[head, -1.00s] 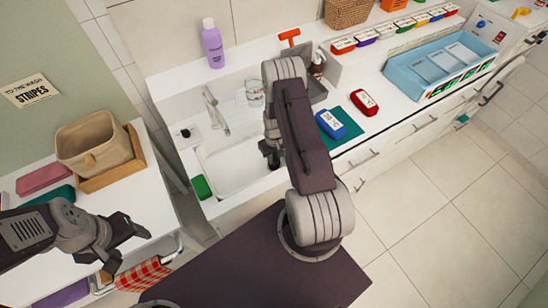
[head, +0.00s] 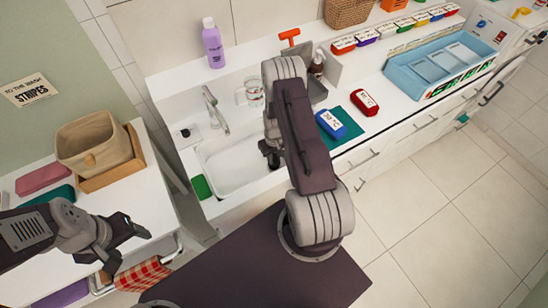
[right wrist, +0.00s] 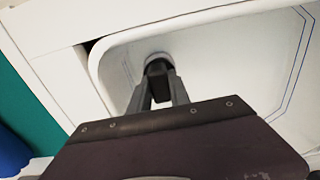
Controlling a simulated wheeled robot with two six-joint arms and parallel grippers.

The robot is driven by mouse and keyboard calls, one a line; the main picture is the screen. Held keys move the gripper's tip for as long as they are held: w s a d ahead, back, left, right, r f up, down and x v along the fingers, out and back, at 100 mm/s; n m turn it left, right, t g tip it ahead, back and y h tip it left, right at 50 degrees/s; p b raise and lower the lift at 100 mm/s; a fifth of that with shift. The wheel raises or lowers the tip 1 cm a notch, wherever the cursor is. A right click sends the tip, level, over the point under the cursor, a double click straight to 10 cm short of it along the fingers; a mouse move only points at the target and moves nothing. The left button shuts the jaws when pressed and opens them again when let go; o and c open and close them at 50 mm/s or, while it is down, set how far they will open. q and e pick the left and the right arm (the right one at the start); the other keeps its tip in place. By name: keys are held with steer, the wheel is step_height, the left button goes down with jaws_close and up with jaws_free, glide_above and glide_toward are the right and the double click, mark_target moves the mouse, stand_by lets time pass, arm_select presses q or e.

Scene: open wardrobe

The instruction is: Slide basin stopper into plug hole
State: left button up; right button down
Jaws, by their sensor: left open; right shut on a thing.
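The white basin (head: 225,172) is set in the counter in the head view, with its inside also visible in the right wrist view (right wrist: 210,70). My right gripper (head: 272,158) is low over the basin's right end, partly hidden by my arm. In the right wrist view my right gripper (right wrist: 160,85) is shut on the dark stopper (right wrist: 157,67). The stopper is at a pale round ring, the plug hole (right wrist: 158,57), which it largely covers. I cannot tell how deep it sits. My left gripper (head: 127,245) is open and empty at the left.
A tap (head: 214,108) and a clear mug (head: 250,93) stand behind the basin. A green block (head: 201,188) is at its front left corner. A blue item (head: 331,124) and a red item (head: 364,102) lie to the right. A tan bin (head: 92,143) is on the left table.

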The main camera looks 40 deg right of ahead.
mark_target(274, 157)
steer(key=shift+f+b, duration=1.1)
steer(key=shift+f, duration=0.1)
steer(key=c, duration=1.1)
jaws_free()
steer(key=shift+c, duration=0.2)
step_height(274, 157, up, 9)
steer(key=shift+r+b, duration=0.1)
steer(key=shift+b, duration=0.45)
